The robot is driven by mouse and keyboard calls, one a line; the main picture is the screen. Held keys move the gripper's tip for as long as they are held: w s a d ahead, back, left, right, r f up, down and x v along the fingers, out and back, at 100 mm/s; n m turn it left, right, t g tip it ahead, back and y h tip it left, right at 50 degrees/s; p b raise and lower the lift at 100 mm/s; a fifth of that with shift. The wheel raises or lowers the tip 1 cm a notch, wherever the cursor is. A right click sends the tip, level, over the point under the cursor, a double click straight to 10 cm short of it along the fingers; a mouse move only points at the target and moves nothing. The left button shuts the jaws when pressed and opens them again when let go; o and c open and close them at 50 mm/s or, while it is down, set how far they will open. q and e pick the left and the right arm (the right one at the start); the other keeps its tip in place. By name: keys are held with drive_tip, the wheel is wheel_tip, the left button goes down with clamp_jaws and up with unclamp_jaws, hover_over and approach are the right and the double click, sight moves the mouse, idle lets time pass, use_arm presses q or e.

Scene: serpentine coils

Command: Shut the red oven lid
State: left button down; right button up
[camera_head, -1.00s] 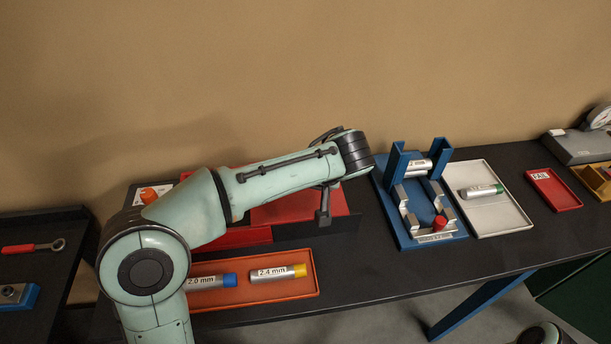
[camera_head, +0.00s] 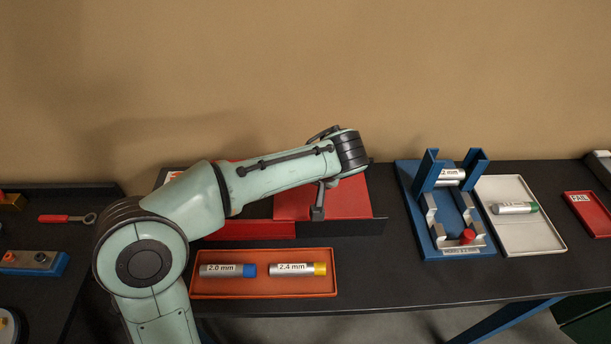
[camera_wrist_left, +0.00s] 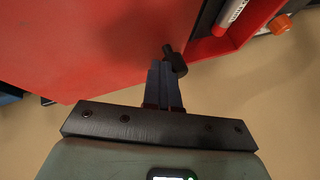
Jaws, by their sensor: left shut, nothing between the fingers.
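The red oven (camera_head: 250,230) stands on the dark bench, partly hidden behind my left arm. A flat red panel (camera_head: 345,200), which looks like its lid, shows right of the forearm; its exact angle is unclear. In the left wrist view a broad red surface (camera_wrist_left: 80,50) fills the upper left, with a dark knob-like handle (camera_wrist_left: 175,62) at its edge. My left gripper (camera_wrist_left: 166,75) is shut and empty, its fingertips close beside this handle; contact cannot be told. In the head view the left fingers are not clearly seen. My right gripper is out of view.
An orange tray (camera_head: 264,291) with two labelled cylinders lies in front of the oven. A blue fixture (camera_head: 410,180) and a white tray (camera_head: 545,240) stand to the right, then a red FAIL tray (camera_head: 588,214). A side table (camera_head: 40,270) with tools stands left.

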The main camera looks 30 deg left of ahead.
use_arm(q)
drive_tip(key=s+a+b, duration=0.1)
drive_tip(key=s+a, duration=0.2)
drive_tip(key=a, duration=0.1)
drive_tip(key=s+a+b, duration=0.2)
drive_tip(key=s+a, duration=0.1)
drive_tip(key=a, duration=0.2)
drive_tip(key=s+a+b, duration=0.2)
drive_tip(key=a, duration=0.3)
drive_tip(key=shift+s+a, duration=0.1)
drive_tip(key=shift+s, duration=0.3)
drive_tip(key=shift+s+a, duration=0.2)
drive_tip(key=shift+a, duration=0.15)
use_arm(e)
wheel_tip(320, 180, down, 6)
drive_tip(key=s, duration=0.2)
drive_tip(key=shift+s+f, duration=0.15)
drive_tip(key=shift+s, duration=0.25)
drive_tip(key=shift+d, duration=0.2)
